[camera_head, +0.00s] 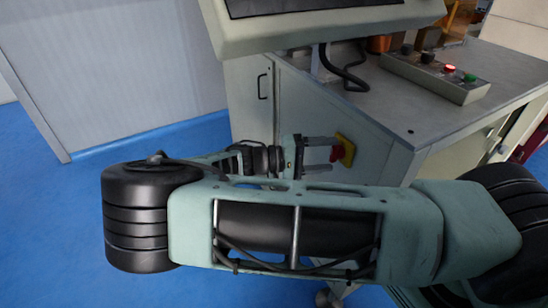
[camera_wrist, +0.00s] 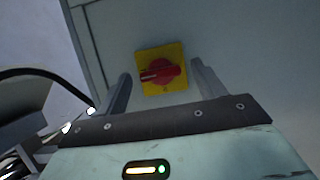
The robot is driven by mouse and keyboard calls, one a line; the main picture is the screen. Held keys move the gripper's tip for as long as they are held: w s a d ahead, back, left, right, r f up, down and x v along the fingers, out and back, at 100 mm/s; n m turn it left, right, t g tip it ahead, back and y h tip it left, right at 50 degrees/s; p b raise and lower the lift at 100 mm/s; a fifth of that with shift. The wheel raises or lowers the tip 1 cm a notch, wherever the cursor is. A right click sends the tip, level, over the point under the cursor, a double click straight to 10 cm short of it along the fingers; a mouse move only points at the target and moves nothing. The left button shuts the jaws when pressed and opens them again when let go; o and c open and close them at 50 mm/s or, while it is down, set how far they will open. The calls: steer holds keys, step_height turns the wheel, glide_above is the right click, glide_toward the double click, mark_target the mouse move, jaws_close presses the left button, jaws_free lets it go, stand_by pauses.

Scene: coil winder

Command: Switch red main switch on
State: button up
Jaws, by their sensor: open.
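The red main switch (camera_wrist: 160,72) is a red rotary knob on a yellow square plate (camera_wrist: 174,52), fixed to the side of the grey cabinet. In the wrist view its handle points left, slightly tilted. In the head view the red switch (camera_head: 337,153) sits just right of my gripper (camera_head: 325,154), on the cabinet's side wall. My gripper also shows in the wrist view (camera_wrist: 158,80); its two fingers are apart, one on each side of the knob in the picture. I cannot tell whether the fingertips touch the plate. Nothing is held.
The cabinet (camera_head: 365,140) carries a grey worktop and a control box (camera_head: 435,78) with several buttons, one lit red. A screen housing (camera_head: 320,25) stands above left. A pale wall panel (camera_head: 110,70) is at the left. Blue floor (camera_head: 80,220) lies clear below it.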

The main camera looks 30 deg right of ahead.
steer(key=b+v, duration=0.1)
steer(key=v, duration=1.5)
steer(key=shift+b, duration=0.4)
steer(key=shift+a, duration=0.2)
